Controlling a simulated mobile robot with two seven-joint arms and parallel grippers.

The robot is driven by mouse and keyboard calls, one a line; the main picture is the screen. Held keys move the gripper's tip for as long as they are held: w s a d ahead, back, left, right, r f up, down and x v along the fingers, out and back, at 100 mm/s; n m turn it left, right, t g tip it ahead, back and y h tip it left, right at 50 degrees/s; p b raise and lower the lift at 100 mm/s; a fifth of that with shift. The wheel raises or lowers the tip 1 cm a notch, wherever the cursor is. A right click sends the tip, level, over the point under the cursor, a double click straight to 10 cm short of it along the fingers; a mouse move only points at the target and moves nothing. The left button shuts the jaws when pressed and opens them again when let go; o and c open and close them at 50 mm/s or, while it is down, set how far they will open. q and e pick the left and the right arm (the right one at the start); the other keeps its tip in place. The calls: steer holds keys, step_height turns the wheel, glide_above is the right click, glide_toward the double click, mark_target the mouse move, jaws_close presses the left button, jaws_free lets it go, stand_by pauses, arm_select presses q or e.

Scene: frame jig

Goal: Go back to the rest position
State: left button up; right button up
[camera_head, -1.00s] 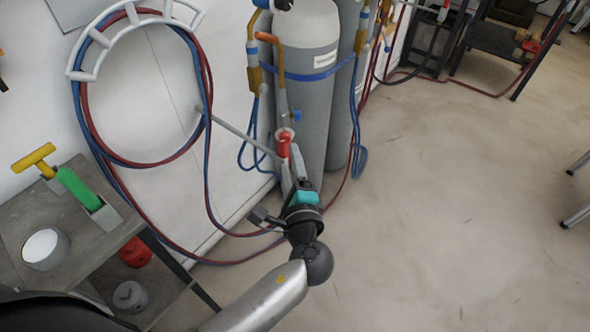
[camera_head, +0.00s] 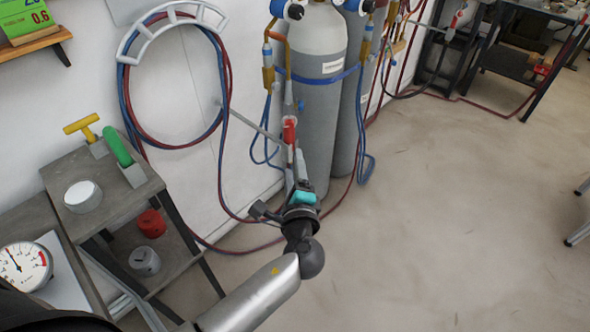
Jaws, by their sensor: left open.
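My left gripper (camera_head: 297,172) is open in the middle of the view, its fingers pointing up and away. A slim red piece (camera_head: 289,130) stands upright just beyond the fingertips, by the end of a grey rod (camera_head: 250,127) that comes out from the wall. I cannot tell whether the fingers touch it. The silver forearm of my left arm reaches in from the bottom. My right gripper is not in view.
Grey gas cylinders (camera_head: 320,120) stand behind my left gripper. Red and blue hoses (camera_head: 225,110) hang from a white wall rack (camera_head: 170,28). A grey shelf unit (camera_head: 110,200) with tools stands left. A dial gauge (camera_head: 22,266) lies at lower left.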

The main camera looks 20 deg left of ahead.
arm_select(q)
steer(key=s+f+n+g+h, duration=0.2)
steer(key=s+f+g, duration=0.35)
steer(key=f, duration=0.85)
steer(key=s+f+n+g+h, duration=0.25)
steer(key=s+f, duration=0.65)
steer(key=f, duration=0.6)
steer(key=s+f+n+g+h, duration=0.1)
steer(key=s+f+n+g, duration=0.2)
steer(key=s, duration=1.1)
steer(key=s+f+n+g+h, duration=0.2)
steer(key=s+f+n+g, duration=0.1)
steer(key=s+f+n, duration=0.4)
steer(key=s+f, duration=0.3)
steer(key=s, duration=0.4)
steer(key=shift+a+f, duration=0.15)
steer(key=shift+a, duration=0.25)
